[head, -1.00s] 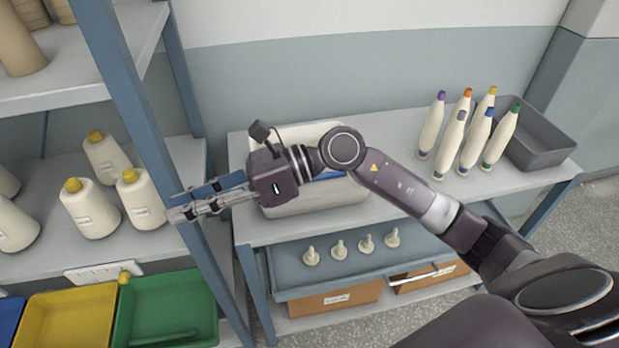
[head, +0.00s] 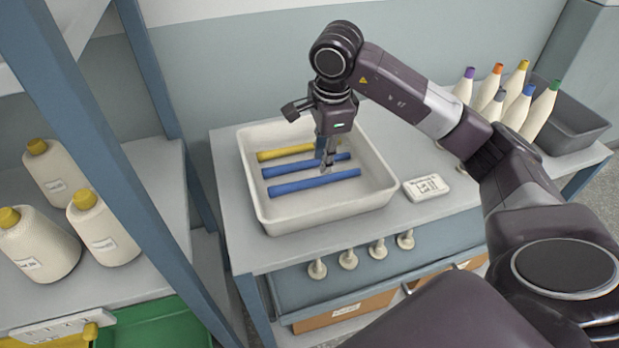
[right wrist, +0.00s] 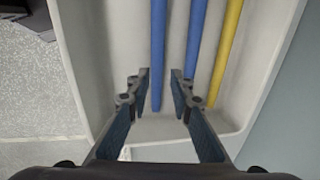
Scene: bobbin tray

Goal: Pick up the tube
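Three tubes lie side by side in a white tray: a yellow tube (head: 287,152), a middle blue tube (head: 287,170) and a front blue tube (head: 310,183). My right gripper (head: 325,168) points down into the tray near the right ends of the blue tubes. In the right wrist view its fingers (right wrist: 160,74) are apart, with the front blue tube (right wrist: 157,60) lined up between them, not gripped. The middle blue tube (right wrist: 196,42) and the yellow tube (right wrist: 227,50) lie to the right there. The fingertip height above the tubes is unclear. My left gripper is out of view.
The white tray (head: 256,200) stands on a grey table. A labelled white box (head: 427,187) lies right of it. Several tipped bobbins (head: 541,110) and a grey bin (head: 580,125) stand further right. A shelf with yellow-topped cones (head: 105,230) is at left.

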